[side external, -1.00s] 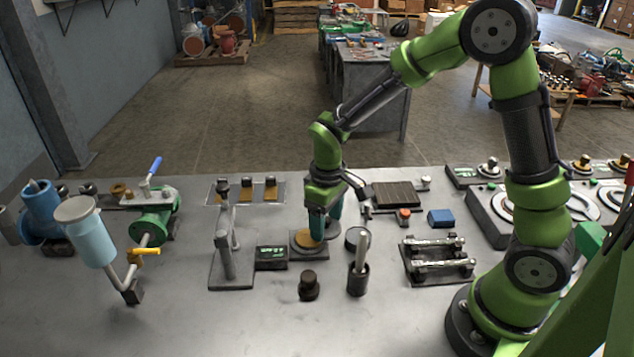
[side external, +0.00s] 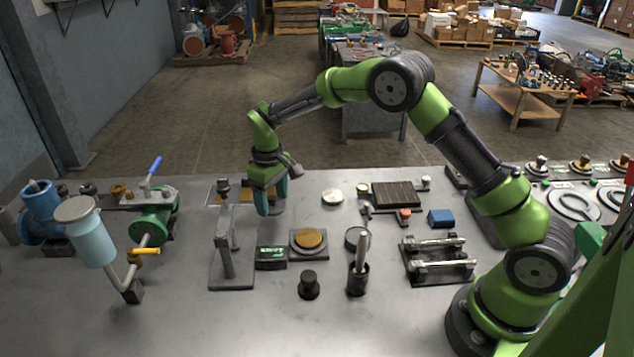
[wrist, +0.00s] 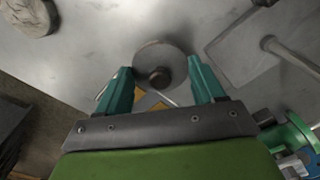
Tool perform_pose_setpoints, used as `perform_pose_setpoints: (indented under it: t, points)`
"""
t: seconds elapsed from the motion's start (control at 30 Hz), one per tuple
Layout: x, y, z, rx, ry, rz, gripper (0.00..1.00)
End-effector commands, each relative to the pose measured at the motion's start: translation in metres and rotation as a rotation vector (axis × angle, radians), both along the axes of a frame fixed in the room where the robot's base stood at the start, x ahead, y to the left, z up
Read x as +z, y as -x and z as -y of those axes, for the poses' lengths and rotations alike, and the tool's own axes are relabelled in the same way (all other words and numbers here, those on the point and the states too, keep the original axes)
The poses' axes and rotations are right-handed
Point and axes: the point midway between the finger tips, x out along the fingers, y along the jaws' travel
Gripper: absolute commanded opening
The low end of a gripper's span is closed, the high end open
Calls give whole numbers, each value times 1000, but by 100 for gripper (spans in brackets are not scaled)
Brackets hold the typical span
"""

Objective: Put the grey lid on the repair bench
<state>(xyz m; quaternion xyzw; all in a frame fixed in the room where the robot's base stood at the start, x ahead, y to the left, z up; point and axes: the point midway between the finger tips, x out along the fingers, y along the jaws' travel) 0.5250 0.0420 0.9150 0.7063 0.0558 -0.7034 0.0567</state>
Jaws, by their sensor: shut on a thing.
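The grey lid (wrist: 151,52) is a round disc with a dark knob, seen between my fingertips in the wrist view. My gripper (side external: 269,206) is shut on it; in the side view the fingers mostly hide the lid. My gripper (wrist: 160,80) is above the grey metal bench top (side external: 190,325), between the upright stand and the pale round disc. I cannot tell whether the lid touches the surface. The side view also shows a workbench on the floor behind; which one is the repair bench is not marked.
A stand (side external: 226,258) is close to the left of my gripper. A square plate with a bronze disc (side external: 309,239) and a black box with a green display (side external: 271,257) are in front. A pale round disc (side external: 332,197) lies to the right. Amber pieces (wrist: 148,103) are near my fingers.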

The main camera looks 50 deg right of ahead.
Motion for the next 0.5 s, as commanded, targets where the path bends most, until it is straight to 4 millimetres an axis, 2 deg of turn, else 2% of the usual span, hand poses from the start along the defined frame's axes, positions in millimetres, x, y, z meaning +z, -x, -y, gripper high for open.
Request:
perform_pose_setpoints:
  t: [0.03,0.17,0.5]
  points:
    - [-11,2,0,-1,-1,-9,39]
    - [-28,2,0,-1,-1,-6,39]
    - [-31,2,0,-1,-1,-4,39]
